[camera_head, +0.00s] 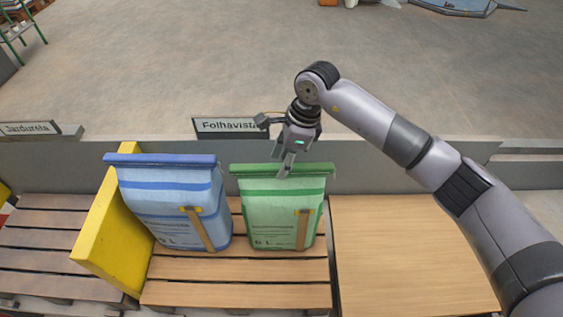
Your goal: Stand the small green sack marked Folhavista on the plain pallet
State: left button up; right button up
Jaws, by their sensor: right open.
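The small green sack (282,210), with a pale green lower part, stands upright on a slatted wooden pallet (240,295). The Folhavista sign (225,126) is on the grey ledge behind it. My right gripper (275,145) is open at the sack's rolled green top edge, one finger overlapping that edge in the picture. I cannot tell whether it touches. A smooth, empty wooden surface (410,255) lies right of the slatted pallet. My left gripper is not in view.
A blue sack (175,195) stands close to the left of the green one. A yellow divider (115,235) leans beside it. Another slatted pallet (45,245) is at far left, near the Jardureia sign (30,129). The grey ledge (370,165) runs behind the pallets.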

jog(key=v, duration=1)
jog(key=shift+r, duration=0.4)
jog(key=shift+s+f, duration=0.1)
